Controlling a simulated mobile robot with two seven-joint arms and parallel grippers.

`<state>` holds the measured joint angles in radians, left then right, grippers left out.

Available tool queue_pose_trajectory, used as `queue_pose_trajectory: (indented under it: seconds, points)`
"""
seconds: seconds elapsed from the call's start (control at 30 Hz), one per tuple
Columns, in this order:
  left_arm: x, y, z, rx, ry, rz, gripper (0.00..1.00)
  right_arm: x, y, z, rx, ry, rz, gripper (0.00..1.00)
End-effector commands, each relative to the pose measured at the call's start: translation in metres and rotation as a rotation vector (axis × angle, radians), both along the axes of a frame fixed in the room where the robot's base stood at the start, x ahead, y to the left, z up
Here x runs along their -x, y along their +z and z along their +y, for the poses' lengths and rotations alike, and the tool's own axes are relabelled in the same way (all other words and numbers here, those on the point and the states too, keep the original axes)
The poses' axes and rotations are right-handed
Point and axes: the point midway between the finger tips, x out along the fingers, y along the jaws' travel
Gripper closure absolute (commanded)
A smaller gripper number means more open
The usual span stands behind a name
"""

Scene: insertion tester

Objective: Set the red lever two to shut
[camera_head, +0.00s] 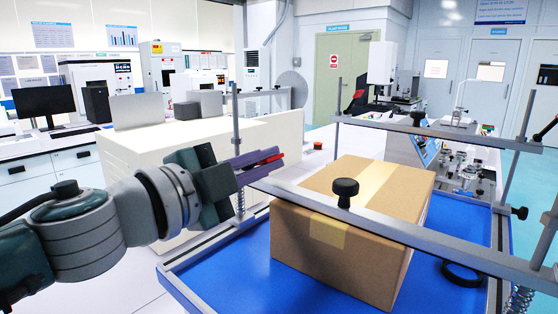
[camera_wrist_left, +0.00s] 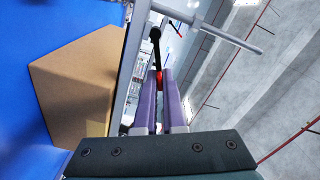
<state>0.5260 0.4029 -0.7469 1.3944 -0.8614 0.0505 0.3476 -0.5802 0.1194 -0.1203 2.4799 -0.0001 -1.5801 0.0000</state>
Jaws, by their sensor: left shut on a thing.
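My left gripper (camera_head: 278,156) comes in from the left with its purple fingers closed together, beside the left upright of the metal clamp frame. A red piece (camera_head: 268,158), which looks like the red lever, shows between the fingers. In the left wrist view, the red piece (camera_wrist_left: 159,79) sits between the fingertips of my left gripper (camera_wrist_left: 160,82). Most of the lever is hidden by the fingers, so its setting and its number cannot be read. My right gripper is not in view.
A cardboard box (camera_head: 345,240) stands on the blue platform (camera_head: 235,272) under the metal crossbar (camera_head: 400,227), which carries a black knob (camera_head: 345,188). A second crossbar (camera_head: 420,130) runs behind the box. A white cabinet (camera_head: 200,160) stands behind the gripper.

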Motion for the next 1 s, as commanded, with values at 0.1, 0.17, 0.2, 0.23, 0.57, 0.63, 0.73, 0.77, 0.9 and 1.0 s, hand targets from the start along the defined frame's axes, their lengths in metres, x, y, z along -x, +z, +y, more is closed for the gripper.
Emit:
queue_pose_trajectory:
  seconds: [0.1, 0.17, 0.2, 0.23, 0.57, 0.63, 0.73, 0.77, 0.9, 1.0]
  points:
    - [0.000, 0.000, 0.000, 0.000, 0.000, 0.000, 1.00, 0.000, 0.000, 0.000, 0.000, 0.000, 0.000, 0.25]
    - [0.000, 0.000, 0.000, 0.000, 0.000, 0.000, 1.00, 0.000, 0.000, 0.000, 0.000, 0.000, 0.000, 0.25]
    - [0.000, 0.000, 0.000, 0.000, 0.000, 0.000, 1.00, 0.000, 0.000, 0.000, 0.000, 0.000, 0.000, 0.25]
    - [0.000, 0.000, 0.000, 0.000, 0.000, 0.000, 1.00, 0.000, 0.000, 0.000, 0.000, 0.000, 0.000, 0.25]
    - [0.001, -0.004, -0.001, -0.034, 0.000, -0.025, 1.00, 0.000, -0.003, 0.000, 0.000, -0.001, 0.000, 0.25]
    - [0.001, -0.008, -0.002, -0.087, 0.000, -0.063, 1.00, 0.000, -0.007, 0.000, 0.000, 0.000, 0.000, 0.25]
    - [0.002, -0.012, -0.003, -0.162, 0.000, -0.118, 1.00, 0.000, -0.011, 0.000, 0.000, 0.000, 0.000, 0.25]
    - [0.002, -0.013, -0.003, -0.178, 0.000, -0.129, 1.00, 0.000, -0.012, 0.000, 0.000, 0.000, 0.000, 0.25]
    - [0.002, -0.012, -0.003, -0.204, 0.000, -0.148, 1.00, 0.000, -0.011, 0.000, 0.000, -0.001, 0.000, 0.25]
    - [0.002, -0.012, -0.003, -0.202, 0.000, -0.147, 1.00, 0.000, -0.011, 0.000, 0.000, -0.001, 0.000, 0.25]
